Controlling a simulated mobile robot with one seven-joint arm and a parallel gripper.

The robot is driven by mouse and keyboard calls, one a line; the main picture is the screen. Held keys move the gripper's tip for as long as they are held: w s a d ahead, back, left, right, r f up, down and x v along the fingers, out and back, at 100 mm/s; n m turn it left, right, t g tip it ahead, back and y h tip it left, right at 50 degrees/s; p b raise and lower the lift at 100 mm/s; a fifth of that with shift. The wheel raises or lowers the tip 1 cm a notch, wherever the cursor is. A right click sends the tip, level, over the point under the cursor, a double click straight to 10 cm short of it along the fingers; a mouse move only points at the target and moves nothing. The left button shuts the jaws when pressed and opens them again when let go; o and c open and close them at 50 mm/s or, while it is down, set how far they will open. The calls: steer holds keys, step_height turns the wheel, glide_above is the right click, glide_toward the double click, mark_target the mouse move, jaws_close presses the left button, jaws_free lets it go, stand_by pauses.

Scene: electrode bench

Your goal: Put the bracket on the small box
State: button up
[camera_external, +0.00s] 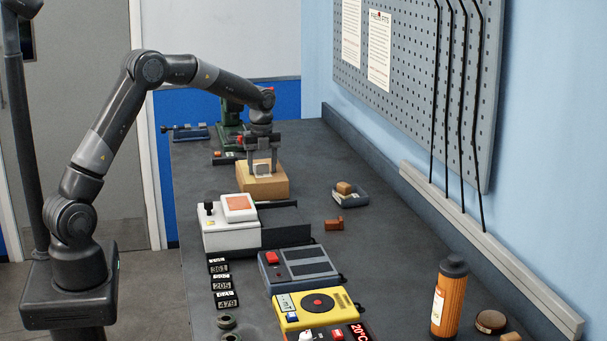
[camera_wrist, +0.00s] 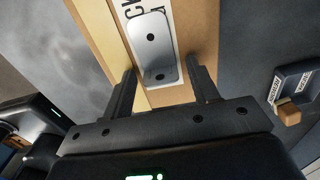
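The bracket (camera_external: 262,170) is a small grey metal piece on the tan cardboard box (camera_external: 279,185). In the wrist view the bracket (camera_wrist: 151,40) shows a rounded plate with dark holes, over the box's white label. My gripper (camera_external: 262,168) is right above the box, with a finger on each side of the bracket. In the wrist view my gripper (camera_wrist: 163,82) is open, with visible gaps between both fingers and the bracket. The bracket seems to rest on the box top; its underside is hidden.
A white device with an orange top (camera_external: 239,208) stands just in front of the box. A grey block carrying a brown piece (camera_external: 344,188) and a brown part (camera_external: 347,226) lie to the right. An orange bottle (camera_external: 449,305) stands farther forward.

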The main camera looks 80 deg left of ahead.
steer(key=shift+o, duration=0.2)
step_height(320, 180, up, 12)
steer(key=s+d+r+n+t, duration=0.1)
steer(key=s+d+r+n, duration=0.25)
steer(key=d+r, duration=0.45)
steer(key=s+d+r+n+t+y, duration=0.15)
steer(key=s+d+n, duration=0.35)
steer(key=s+d, duration=0.55)
steer(key=s+d+f+n+t, duration=0.1)
steer(key=s+d+f+n, duration=0.2)
steer(key=s+d, duration=0.3)
steer(key=s+d+f+n+t+h, duration=0.1)
steer(key=s+d+f+n+t, duration=0.1)
steer(key=s+d+n, duration=0.4)
steer(key=s+f, duration=0.1)
steer(key=s, duration=0.4)
steer(key=shift+s+d+f, duration=0.35)
steer(key=shift+s, duration=0.05)
steer(key=shift+n+h, duration=0.25)
